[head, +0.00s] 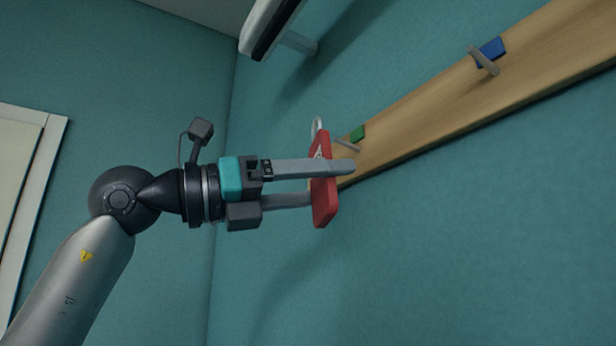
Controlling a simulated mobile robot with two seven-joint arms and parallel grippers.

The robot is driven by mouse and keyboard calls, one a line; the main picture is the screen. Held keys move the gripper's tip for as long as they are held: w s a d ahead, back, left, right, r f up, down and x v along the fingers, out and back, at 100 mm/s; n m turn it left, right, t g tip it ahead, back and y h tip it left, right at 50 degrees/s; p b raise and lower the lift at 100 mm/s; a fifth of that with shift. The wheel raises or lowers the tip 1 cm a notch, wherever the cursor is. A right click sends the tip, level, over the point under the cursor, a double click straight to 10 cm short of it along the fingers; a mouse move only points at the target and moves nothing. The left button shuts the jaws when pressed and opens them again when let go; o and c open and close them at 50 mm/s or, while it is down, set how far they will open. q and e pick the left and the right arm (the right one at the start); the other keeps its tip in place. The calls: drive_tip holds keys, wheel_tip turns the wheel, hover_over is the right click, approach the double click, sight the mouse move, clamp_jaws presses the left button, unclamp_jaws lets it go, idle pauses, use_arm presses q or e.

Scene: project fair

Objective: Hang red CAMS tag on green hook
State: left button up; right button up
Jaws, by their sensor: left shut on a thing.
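The red tag (323,205) is held between the fingers of my left gripper (328,183), which is shut on it. A pale ring (317,127) stands up from the tag's top end. The lettering on the tag is mostly hidden by the near finger. The green hook shows as a green patch (357,133) with a grey peg (346,145) on the wooden rail, just right of the ring in the picture. I cannot tell whether the ring touches the peg. My right gripper is not in view.
The wooden rail (430,115) runs up to the right along the teal wall. A second peg (483,61) with a blue patch (492,51) is farther along it. A white and black wall fixture (268,25) juts out above. The wall below the rail is clear.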

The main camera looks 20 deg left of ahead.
use_arm(q)
drive_tip(key=shift+w+d+f, duration=0.2)
drive_tip(key=shift+w+d, duration=0.4)
drive_tip(key=shift+w, duration=0.15)
drive_tip(key=shift+w+d+f, duration=0.25)
drive_tip(key=shift+w+d, duration=0.3)
drive_tip(key=shift+w, duration=0.2)
drive_tip(key=shift+w+d+f, duration=0.2)
drive_tip(key=shift+w+d, duration=0.4)
drive_tip(key=shift+w, duration=0.15)
drive_tip(key=o, duration=0.9)
drive_tip(key=b+v, duration=0.3)
drive_tip(key=v, duration=1.2)
drive_tip(key=shift+s+a+f, duration=0.1)
drive_tip(key=shift+s, duration=0.05)
